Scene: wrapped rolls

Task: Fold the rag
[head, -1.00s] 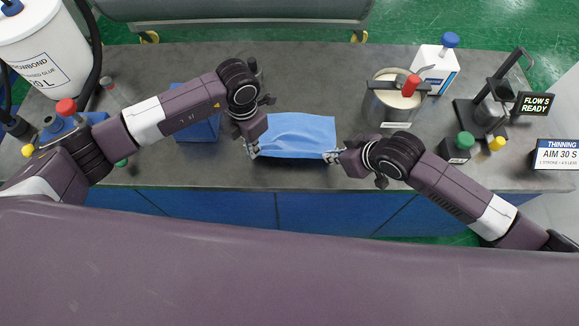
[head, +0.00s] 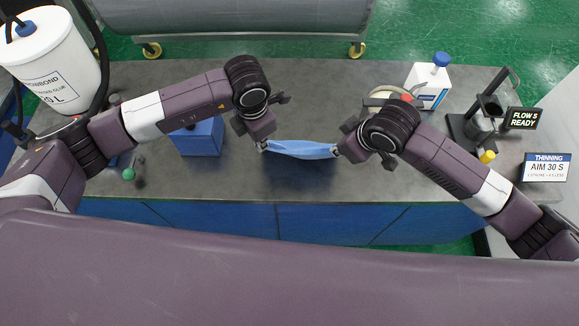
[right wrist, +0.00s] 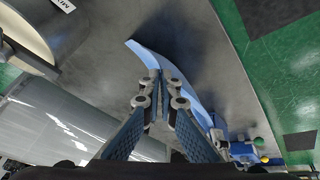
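The light blue rag (head: 302,149) hangs as a narrow strip between my two grippers, over the middle of the grey bench, with a dark shadow beneath it. My left gripper (head: 262,146) is at its left end and appears shut on it. My right gripper (head: 338,151) is at its right end. In the right wrist view, the right fingers (right wrist: 161,76) are together on the edge of the rag (right wrist: 145,54). Most of the rag's face is turned out of sight in the head view.
A blue box (head: 200,138) stands behind my left arm. A metal pot (head: 385,95) is partly hidden by my right arm. A white bottle (head: 430,88) and a dark stand (head: 482,122) are at the right. The bench (head: 240,188) is clear in front.

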